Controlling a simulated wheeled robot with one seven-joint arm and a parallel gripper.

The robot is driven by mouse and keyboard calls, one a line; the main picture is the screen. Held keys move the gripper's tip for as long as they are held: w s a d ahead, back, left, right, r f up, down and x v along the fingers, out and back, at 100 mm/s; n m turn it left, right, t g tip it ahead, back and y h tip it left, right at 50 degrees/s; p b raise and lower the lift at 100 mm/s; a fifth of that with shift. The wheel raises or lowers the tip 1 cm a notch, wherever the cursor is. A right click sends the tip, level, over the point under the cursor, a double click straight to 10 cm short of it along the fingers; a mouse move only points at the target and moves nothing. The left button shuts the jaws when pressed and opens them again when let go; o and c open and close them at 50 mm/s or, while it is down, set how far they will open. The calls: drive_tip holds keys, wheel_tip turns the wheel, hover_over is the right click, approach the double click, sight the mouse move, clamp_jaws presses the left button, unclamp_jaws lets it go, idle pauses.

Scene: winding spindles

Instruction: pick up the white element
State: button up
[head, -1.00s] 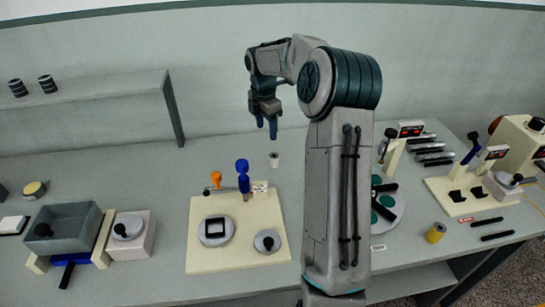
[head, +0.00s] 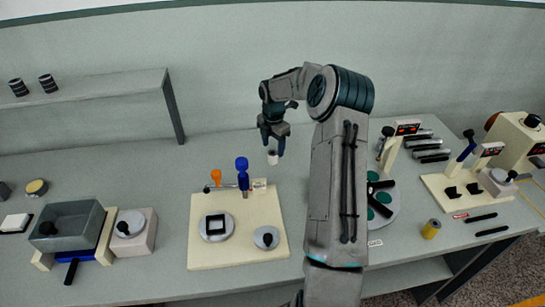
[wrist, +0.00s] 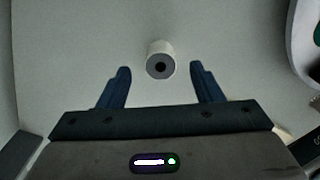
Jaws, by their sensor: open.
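The white element (head: 273,158) is a small white cylinder standing on the grey table behind the cream board. In the wrist view the white element (wrist: 160,60) shows a grey top with a dark hole in its middle. My gripper (head: 273,150) is above it in the head view, with its fingers pointing down. In the wrist view my gripper (wrist: 160,85) has its two blue fingers spread wide, and the element lies between their lines, slightly beyond the tips. The jaws are empty. The exact height gap between fingertips and element cannot be told.
A cream board (head: 230,255) with an orange and a blue upright part stands in front of the element. A round plate with green discs (head: 378,215) is at the right. A raised shelf (head: 100,88) is at the back left. The table around the element is clear.

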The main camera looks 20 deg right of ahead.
sight(273, 152)
wheel_tip(273, 152, down, 4)
drive_tip(key=shift+a+f+p, duration=0.15)
drive_tip(key=shift+f+p, duration=0.05)
drive_tip(key=shift+p, duration=0.4)
drive_tip(key=c, duration=1.1)
drive_tip(key=shift+o, duration=0.2)
drive_tip(key=shift+r, duration=0.1)
